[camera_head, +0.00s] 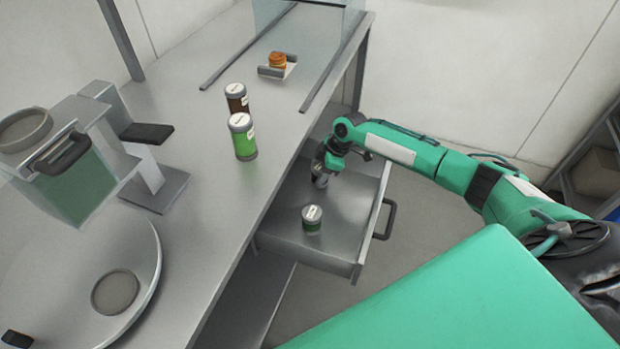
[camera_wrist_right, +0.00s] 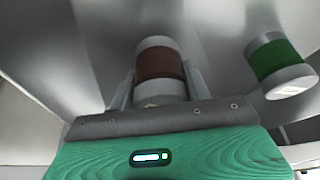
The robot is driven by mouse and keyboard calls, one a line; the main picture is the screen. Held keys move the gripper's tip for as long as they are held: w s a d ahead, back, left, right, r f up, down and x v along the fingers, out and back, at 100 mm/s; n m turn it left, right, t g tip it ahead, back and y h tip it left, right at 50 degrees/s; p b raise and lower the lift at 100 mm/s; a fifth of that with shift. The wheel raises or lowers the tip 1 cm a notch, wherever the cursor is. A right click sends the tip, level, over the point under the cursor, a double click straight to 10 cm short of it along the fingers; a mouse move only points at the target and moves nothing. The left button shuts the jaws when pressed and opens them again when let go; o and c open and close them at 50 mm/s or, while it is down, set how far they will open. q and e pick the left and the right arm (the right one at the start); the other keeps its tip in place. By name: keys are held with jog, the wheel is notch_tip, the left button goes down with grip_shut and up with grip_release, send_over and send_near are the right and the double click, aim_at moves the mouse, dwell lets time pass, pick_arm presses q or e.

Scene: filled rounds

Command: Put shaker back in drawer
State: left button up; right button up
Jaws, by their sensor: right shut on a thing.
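My right gripper (camera_head: 322,166) is inside the open metal drawer (camera_head: 345,215), toward its far end. It is shut on a shaker with a brown band and pale ends, seen between the fingers in the right wrist view (camera_wrist_right: 161,66). In the head view that shaker (camera_head: 320,181) is mostly hidden by the gripper. I cannot tell whether it touches the drawer floor. A green shaker (camera_head: 312,220) stands in the drawer nearer the front; it also shows in the right wrist view (camera_wrist_right: 280,65). My left gripper is not in view.
A green-labelled jar (camera_head: 242,137) and a brown one (camera_head: 237,98) stand on the metal counter (camera_head: 200,215) above the drawer. A small holder with orange-brown food (camera_head: 278,62) lies farther back. A machine with a green container (camera_head: 75,180) occupies the left. The drawer handle (camera_head: 385,220) projects right.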

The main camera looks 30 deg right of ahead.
jog(key=a, duration=0.1)
jog(key=w+a, duration=0.1)
jog(key=a, duration=0.1)
jog(key=shift+w+b, duration=0.25)
jog(key=shift+b, duration=0.15)
jog(key=shift+f+b, duration=0.55)
jog(key=shift+f, duration=0.15)
jog(key=shift+s+d+r, duration=0.1)
jog(key=o, duration=1)
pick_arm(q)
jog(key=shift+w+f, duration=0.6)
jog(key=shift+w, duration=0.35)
pick_arm(e)
jog(key=shift+o, duration=0.2)
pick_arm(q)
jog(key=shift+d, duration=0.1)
